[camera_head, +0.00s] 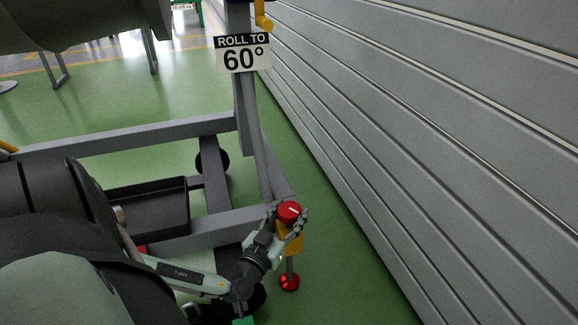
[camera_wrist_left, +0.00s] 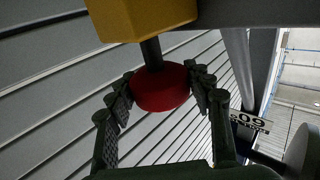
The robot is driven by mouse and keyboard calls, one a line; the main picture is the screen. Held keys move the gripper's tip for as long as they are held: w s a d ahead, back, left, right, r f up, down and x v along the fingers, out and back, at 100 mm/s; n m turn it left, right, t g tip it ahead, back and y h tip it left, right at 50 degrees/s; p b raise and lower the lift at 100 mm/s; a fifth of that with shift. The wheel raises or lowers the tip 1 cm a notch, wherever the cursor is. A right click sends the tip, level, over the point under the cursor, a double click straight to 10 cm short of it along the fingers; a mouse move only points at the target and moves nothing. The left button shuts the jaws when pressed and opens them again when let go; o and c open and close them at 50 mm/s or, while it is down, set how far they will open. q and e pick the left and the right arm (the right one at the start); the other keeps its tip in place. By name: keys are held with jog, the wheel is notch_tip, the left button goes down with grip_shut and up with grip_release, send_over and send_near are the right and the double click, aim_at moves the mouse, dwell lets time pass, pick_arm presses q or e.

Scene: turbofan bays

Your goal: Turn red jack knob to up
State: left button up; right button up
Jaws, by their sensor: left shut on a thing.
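The red jack knob (camera_head: 289,211) is a round cap with a short white mark on its top. It sits above the yellow jack block (camera_head: 291,240) at the corner of the grey frame. My left gripper (camera_head: 291,219) is shut on the knob, with a finger on either side of it. In the left wrist view, the red knob (camera_wrist_left: 160,87) sits between the two fingers (camera_wrist_left: 162,85), joined by a dark stem to the yellow block (camera_wrist_left: 140,15). The knob's marked face is hidden there. My right gripper is in neither view.
A red foot (camera_head: 289,282) stands on the green floor below the jack. A grey slatted wall (camera_head: 430,150) runs along the right. A "ROLL TO 60°" sign (camera_head: 243,54) hangs on the frame post. Grey frame beams (camera_head: 130,140) lie to the left.

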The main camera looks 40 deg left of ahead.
aim_at(289, 208)
pick_arm(q)
jog(key=n+g+y, duration=0.1)
jog(key=y, duration=0.1)
jog(key=n+g+y, duration=0.1)
jog(key=n+y, duration=0.1)
jog(key=y, duration=0.1)
jog(key=shift+f+n+g, duration=0.1)
jog(key=shift+n+g, duration=0.2)
jog(key=shift+n+g+y+b, duration=0.35)
jog(key=shift+n+g+y, duration=1.35)
jog(key=shift+g+y, duration=0.2)
jog(key=o, duration=1.2)
notch_tip(289, 208, up, 10)
jog(key=shift+r, duration=0.1)
